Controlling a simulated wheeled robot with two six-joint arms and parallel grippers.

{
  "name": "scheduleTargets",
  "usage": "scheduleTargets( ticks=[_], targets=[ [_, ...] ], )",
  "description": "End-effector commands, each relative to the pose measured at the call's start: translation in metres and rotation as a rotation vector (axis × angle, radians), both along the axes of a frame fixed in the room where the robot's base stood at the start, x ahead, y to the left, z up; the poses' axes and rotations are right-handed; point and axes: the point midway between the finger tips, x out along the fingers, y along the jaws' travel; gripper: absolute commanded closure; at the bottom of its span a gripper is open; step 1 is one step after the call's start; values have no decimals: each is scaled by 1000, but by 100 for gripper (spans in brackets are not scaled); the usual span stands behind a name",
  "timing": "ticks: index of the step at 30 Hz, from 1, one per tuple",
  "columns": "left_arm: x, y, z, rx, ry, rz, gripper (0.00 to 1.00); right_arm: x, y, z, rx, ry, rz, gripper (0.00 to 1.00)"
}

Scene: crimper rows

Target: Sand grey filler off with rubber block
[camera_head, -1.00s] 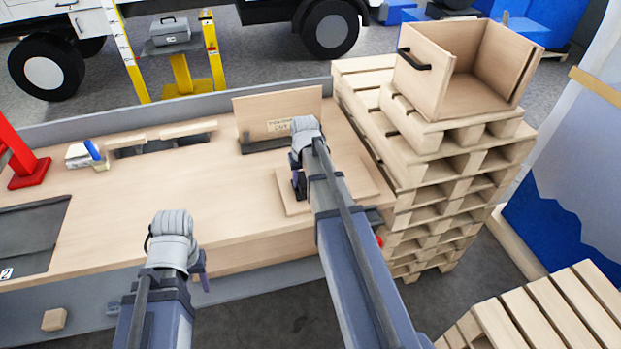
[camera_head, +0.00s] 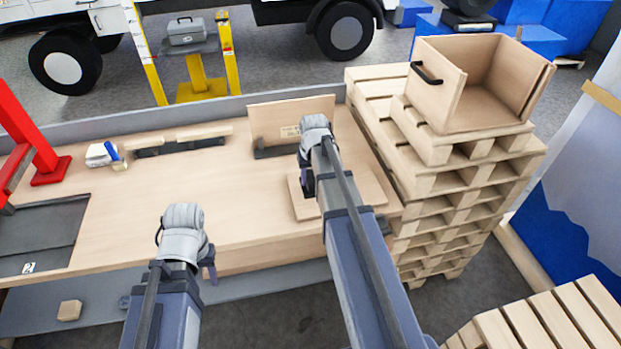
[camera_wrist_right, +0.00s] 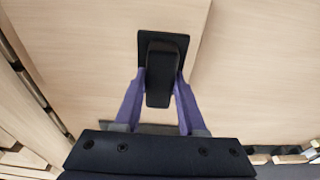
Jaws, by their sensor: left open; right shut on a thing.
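My right gripper (camera_wrist_right: 160,95) is shut on a black block (camera_wrist_right: 160,72), with a purple finger on each side of its grip. The block's wider flat base lies over a pale wooden panel (camera_head: 355,190) on the bench; I cannot tell whether it touches. In the head view the block is mostly hidden by my right arm. A grey strip (camera_wrist_right: 145,128) shows partly behind the fingers in the wrist view; I cannot tell whether it is filler. My left gripper (camera_head: 210,264) is open and empty, in front of the bench's near edge.
An upright board (camera_head: 290,115) stands behind the panel on the wooden bench (camera_head: 170,195). A red stand (camera_head: 50,170), a white-and-blue item (camera_head: 103,154) and a dark mat (camera_head: 40,235) are at left. Stacked pallets (camera_head: 440,180) with an open wooden box (camera_head: 440,95) stand close at right. The bench middle is clear.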

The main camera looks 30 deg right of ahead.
Motion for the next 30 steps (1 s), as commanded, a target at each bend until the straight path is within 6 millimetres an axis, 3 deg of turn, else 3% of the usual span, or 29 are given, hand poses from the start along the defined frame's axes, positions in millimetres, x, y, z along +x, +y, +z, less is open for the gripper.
scheduleTargets(
  ticks=[3, 17, 30],
  targets=[
    [0, 0, 16, 0, 0, 0, 50, 0, 0, 16, 0, 0, 0, 100],
    [0, 0, 20, 0, 0, 0, 50, 0, 0, 20, 0, 0, 0, 100],
    [0, 0, 49, 0, 0, 0, 50, 0, 0, 49, 0, 0, 0, 100]
  ],
)
